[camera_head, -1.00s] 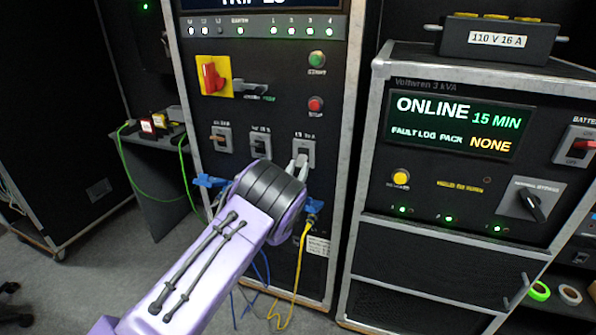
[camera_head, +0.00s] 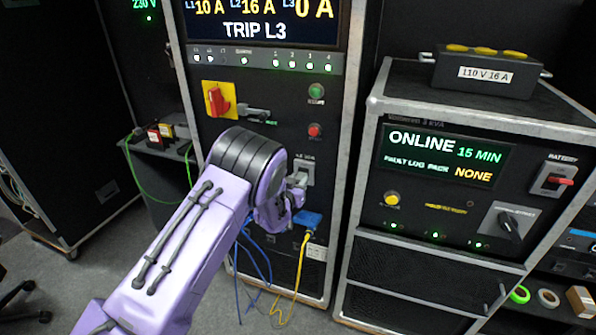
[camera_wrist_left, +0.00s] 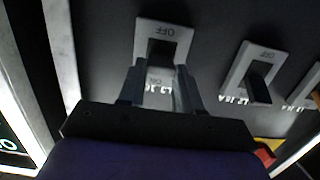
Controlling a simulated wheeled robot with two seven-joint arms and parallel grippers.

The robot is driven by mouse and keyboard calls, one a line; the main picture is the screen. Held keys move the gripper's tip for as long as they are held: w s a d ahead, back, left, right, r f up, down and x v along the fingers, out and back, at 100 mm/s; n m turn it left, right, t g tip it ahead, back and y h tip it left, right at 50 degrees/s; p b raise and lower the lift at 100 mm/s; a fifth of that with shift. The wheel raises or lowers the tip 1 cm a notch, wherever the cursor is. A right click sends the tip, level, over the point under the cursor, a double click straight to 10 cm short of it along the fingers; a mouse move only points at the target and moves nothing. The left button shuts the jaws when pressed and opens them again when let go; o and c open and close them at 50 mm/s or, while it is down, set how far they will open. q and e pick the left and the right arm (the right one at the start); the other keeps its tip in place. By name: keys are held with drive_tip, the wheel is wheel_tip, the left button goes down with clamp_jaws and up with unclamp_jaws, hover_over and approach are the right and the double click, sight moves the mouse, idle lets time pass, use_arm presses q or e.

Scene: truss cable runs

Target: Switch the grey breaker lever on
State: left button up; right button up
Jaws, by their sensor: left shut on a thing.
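The third breaker (camera_head: 304,168), at the right of its row on the tall rack, is mostly clear in the head view. Its grey lever is largely hidden by my left gripper (camera_head: 298,182), which reaches it from the lower left. In the left wrist view the same breaker plate (camera_wrist_left: 178,32) has OFF at the picture's top and ON lower down, beside a dark slot. My left gripper (camera_wrist_left: 160,88) has its two fingers around the lever there, shut on it. The lever's exact angle is hard to tell. My right gripper is not in view.
The rack display (camera_head: 268,30) reads TRIP L3, with L3 at 0 A. A neighbouring breaker (camera_wrist_left: 251,76) with a dark lever sits close by in the left wrist view. A blue connector (camera_head: 308,219) with a yellow cable is below. The Voltwren unit (camera_head: 450,108) stands at the right.

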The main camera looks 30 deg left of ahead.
use_arm(q)
drive_tip(key=r+g+p, duration=0.2)
drive_tip(key=p, duration=0.1)
drive_tip(key=g+p, duration=0.1)
drive_tip(key=p, duration=0.1)
drive_tip(key=shift+w+a+r+h, duration=0.1)
drive_tip(key=shift+w+r+h, duration=0.2)
drive_tip(key=shift+r, duration=0.1)
drive_tip(key=shift+w+r+g+h+p, duration=0.15)
drive_tip(key=shift+g+p, duration=0.55)
drive_tip(key=shift+p, duration=0.05)
drive_tip(key=shift+w+r+g+h+p, duration=0.15)
drive_tip(key=shift+g+p, duration=0.55)
drive_tip(key=shift+p, duration=0.05)
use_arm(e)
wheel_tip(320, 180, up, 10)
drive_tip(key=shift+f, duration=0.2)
use_arm(q)
drive_tip(key=o, duration=1)
drive_tip(key=shift+o, duration=0.2)
drive_tip(key=b+v, duration=0.2)
drive_tip(key=v, duration=0.8)
drive_tip(key=shift+b, duration=0.35)
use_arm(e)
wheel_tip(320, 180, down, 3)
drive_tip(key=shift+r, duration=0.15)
